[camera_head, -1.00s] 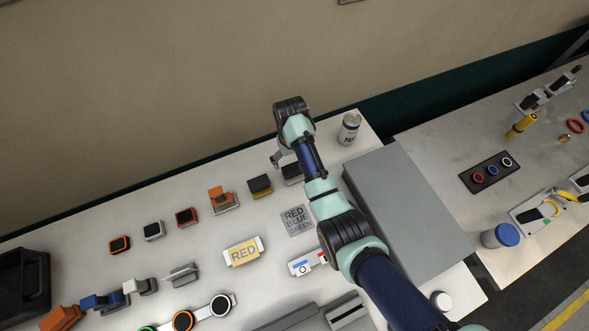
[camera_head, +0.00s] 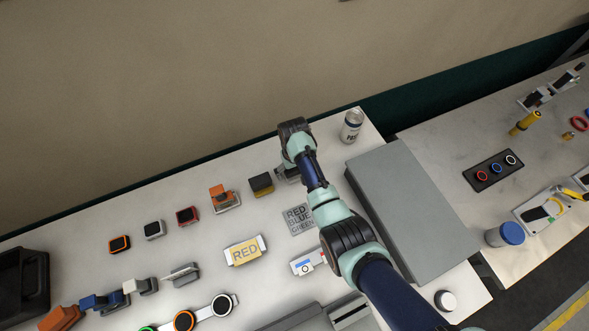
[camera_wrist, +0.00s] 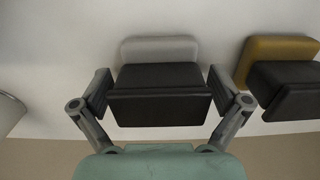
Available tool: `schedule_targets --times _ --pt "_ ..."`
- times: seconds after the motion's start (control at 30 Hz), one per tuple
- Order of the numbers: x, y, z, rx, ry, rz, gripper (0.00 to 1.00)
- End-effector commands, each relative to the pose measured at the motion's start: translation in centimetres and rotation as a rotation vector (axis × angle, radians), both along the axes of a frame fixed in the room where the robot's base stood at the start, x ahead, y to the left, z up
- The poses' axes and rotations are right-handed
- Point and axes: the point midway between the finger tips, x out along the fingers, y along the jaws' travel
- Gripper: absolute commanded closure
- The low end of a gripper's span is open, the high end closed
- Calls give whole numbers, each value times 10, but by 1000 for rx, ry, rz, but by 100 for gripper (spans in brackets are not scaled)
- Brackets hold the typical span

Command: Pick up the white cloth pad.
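The white cloth pad (camera_wrist: 160,48) shows in the wrist view as a pale grey-white block with a black grip block on it. My gripper (camera_wrist: 161,84) is open, with one finger on each side of the black grip. The fingertips are close to its sides; whether they touch I cannot tell. In the head view my gripper (camera_head: 287,176) is low at the table's back, right of the yellow pad, and the white pad is mostly hidden behind it and my arm.
The yellow pad (camera_head: 261,184) with a black grip stands close by on the left. A can (camera_head: 351,126) stands at the back right corner. A large grey box (camera_head: 405,210) lies to the right. A lettered grey plate (camera_head: 298,218) lies in front.

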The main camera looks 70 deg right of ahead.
Motion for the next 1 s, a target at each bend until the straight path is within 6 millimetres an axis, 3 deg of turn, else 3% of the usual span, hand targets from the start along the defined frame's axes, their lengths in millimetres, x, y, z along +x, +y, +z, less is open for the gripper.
schedule_targets --times 0.03,0.3,0.37,0.6,0.77,0.87,1.0 --pt "0 0 0 0 0 0 13" --pt "0 0 0 0 0 0 58" --pt "0 0 0 0 0 0 65" --pt "0 0 2 -1 -1 0 65" --pt "1 -1 16 -1 -1 0 65" --pt "1 -1 37 -3 -3 0 65" --pt "1 -1 81 -4 -4 0 65"
